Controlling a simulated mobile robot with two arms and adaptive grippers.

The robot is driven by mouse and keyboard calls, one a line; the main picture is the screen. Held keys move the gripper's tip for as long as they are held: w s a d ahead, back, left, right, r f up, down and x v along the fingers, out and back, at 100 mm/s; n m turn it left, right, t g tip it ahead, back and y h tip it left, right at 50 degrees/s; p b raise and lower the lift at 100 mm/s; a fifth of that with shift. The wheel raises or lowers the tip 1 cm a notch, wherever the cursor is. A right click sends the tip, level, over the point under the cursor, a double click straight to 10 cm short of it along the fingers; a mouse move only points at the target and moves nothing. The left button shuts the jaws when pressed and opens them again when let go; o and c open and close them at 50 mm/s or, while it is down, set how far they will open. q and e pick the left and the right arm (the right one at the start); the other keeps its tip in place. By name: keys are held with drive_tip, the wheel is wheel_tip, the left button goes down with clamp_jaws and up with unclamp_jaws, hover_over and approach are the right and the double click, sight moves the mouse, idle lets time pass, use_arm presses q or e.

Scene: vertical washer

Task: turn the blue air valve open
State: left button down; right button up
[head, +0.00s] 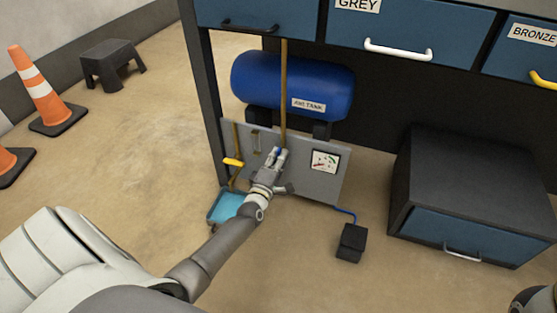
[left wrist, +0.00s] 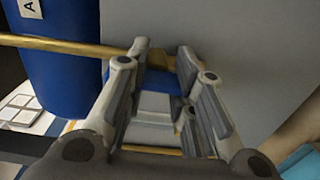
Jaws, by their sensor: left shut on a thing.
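The blue air valve (head: 277,150) is on a grey panel (head: 318,187) below the blue air tank (head: 325,80). A brass pipe (head: 283,100) runs down to it. My left gripper (head: 278,156) reaches the panel and is shut on the valve's blue handle. In the left wrist view the blue handle (left wrist: 165,84) shows between the fingers of my left gripper (left wrist: 165,75), at the end of the brass pipe (left wrist: 60,43). The fingers hide much of the valve.
A gauge (head: 324,161) is on the panel right of the valve, and a yellow handle (head: 233,162) is on the left. A blue tray (head: 226,207), a black pedal (head: 351,243) and a drawer cabinet (head: 480,185) stand on the floor. Drawers (head: 410,28) hang above.

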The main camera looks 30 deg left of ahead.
use_arm(q)
drive_tip(key=shift+a+r+n, duration=0.25)
drive_tip(key=shift+r+n, duration=0.05)
drive_tip(key=shift+r, duration=0.05)
drive_tip(key=shift+c, duration=0.8)
unclamp_jaws()
drive_tip(key=shift+d+f, duration=0.1)
drive_tip(key=shift+f, duration=0.25)
drive_tip(key=shift+s+d+f, duration=0.15)
drive_tip(key=shift+f, duration=0.05)
drive_tip(key=r+v, duration=0.1)
drive_tip(key=v, duration=1)
drive_tip(key=shift+s, duration=0.2)
drive_tip(key=shift+d+r, duration=0.15)
